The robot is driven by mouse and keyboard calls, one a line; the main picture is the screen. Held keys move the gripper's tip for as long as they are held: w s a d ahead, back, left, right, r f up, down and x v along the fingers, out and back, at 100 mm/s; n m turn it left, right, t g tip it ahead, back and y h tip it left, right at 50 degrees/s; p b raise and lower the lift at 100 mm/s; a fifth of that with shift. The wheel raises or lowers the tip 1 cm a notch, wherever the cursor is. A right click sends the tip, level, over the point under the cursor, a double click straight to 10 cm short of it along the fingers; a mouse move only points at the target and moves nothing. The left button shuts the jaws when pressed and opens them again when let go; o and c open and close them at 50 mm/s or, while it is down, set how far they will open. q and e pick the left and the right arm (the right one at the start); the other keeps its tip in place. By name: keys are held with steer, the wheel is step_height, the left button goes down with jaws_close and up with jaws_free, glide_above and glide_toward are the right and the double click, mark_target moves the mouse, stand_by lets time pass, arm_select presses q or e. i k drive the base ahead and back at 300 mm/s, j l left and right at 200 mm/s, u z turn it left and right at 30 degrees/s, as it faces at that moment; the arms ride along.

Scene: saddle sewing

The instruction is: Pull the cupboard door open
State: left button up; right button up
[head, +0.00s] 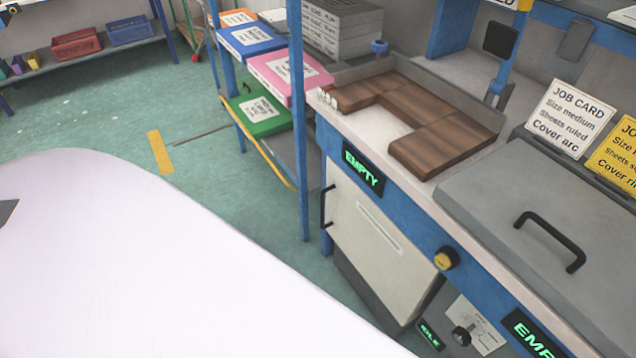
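The cupboard door (372,262) is an off-white panel in the front of the blue-framed bench, below a green "EMPTY" display. It looks shut, flush with the bench front. Its black vertical bar handle (324,206) is on the door's left edge. A pale slot or label strip runs across the middle of the door. Neither of my grippers is in view, and nothing touches the handle.
A lidded grey box top with a black handle (550,240) and a yellow-black knob (446,258) are right of the door. A blue-post rack with coloured folders (281,75) stands left of it.

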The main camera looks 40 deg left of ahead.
mark_target(399, 272)
steer(key=i+j, duration=0.15)
steer(key=j, duration=0.2)
steer(key=i+j, duration=0.1)
steer(key=j, duration=0.3)
steer(key=i+j, duration=0.15)
steer(key=j, duration=0.2)
steer(key=i+j, duration=0.15)
steer(key=j, duration=0.2)
